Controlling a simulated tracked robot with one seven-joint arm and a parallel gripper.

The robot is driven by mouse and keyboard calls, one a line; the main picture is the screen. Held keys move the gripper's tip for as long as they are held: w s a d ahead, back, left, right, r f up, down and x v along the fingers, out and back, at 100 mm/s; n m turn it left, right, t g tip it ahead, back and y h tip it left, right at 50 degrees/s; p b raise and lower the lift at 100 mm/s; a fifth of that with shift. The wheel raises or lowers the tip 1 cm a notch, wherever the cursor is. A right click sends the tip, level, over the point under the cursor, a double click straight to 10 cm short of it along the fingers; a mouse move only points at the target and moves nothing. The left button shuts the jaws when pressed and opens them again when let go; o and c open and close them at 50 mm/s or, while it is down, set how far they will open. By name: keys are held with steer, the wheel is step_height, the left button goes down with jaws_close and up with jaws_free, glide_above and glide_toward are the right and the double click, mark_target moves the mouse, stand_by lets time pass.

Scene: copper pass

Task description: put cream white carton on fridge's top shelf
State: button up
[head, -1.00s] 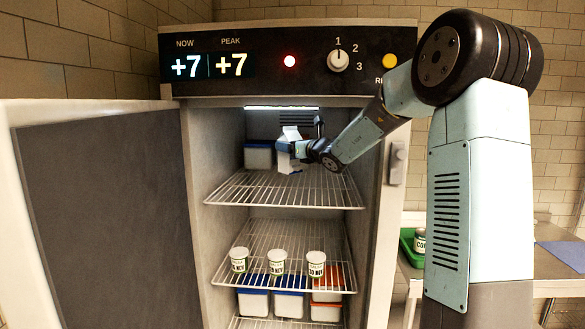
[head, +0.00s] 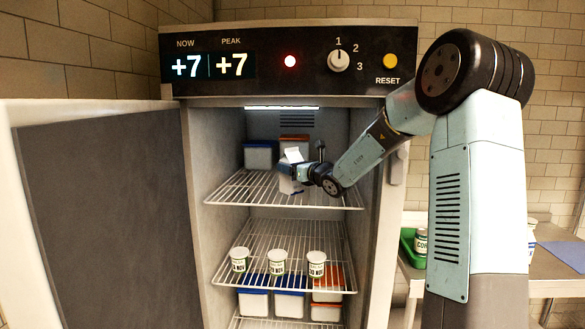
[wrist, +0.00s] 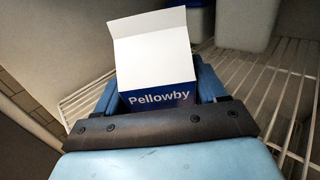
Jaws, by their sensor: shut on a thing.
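The cream white carton (head: 285,185) has a gabled top and stands about upright over the top shelf (head: 232,190), a wire rack in the open fridge. My gripper (head: 298,172) is shut on the carton from the right. In the wrist view the gripper (wrist: 158,92) has a blue finger on each side of the carton (wrist: 154,57), which has a blue band reading "Pellowby". The carton's base looks very near the wires, but I cannot tell whether it touches them.
A blue-lidded tub (head: 260,158) and an orange-lidded tub (head: 294,138) stand at the back of the top shelf. Three white cups, one of them the middle cup (head: 277,262), stand on the shelf below. The left front of the top shelf is clear. The fridge door (head: 100,220) is open at left.

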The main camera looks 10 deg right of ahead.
steer(key=o, duration=1.5)
